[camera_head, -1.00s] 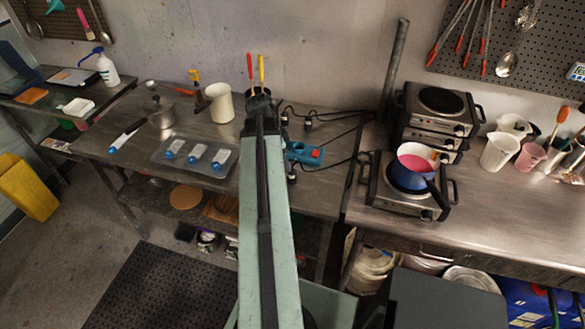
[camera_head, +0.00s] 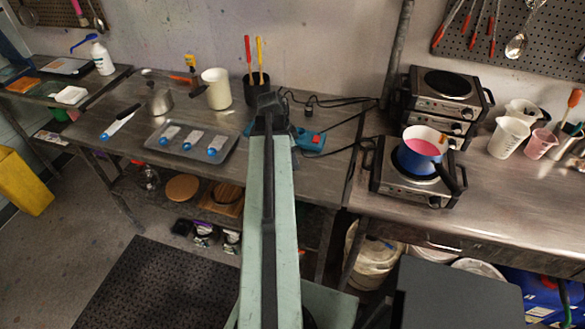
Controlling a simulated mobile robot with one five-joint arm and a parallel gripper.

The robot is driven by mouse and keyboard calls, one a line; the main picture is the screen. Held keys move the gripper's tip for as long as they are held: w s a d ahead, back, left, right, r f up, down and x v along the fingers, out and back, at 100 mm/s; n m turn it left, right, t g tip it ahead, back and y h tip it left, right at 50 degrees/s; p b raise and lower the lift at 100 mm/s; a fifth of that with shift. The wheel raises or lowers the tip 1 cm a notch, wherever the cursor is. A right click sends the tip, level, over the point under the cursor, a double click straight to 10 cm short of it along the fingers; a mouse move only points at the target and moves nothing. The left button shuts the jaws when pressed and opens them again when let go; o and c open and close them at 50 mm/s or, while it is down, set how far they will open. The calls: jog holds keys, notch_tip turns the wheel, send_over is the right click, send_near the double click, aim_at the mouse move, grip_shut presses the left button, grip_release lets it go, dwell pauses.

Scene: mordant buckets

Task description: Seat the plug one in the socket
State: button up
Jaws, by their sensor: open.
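A teal power strip (camera_head: 312,140) with a red switch lies on the left steel table, just right of my arm. Its left part is hidden behind my arm, so its sockets cannot be made out. A small black plug (camera_head: 308,110) stands or lies behind the strip, with dark cable around it; I cannot tell whether it is plug one. My gripper (camera_head: 268,104) is the dark end of my arm, seen from behind over the table, left of the strip. Its fingers are not distinct. It is open, and nothing shows in it.
A black holder (camera_head: 250,92) with red and yellow handles stands behind my gripper. A grey tray (camera_head: 222,160) with several labelled items and a white pitcher (camera_head: 216,88) are to the left. A blue pot (camera_head: 418,158) sits on a hot plate (camera_head: 390,182) at right. Loose cables cross the table.

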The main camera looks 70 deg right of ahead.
grip_shut()
jog(key=shift+r, duration=0.15)
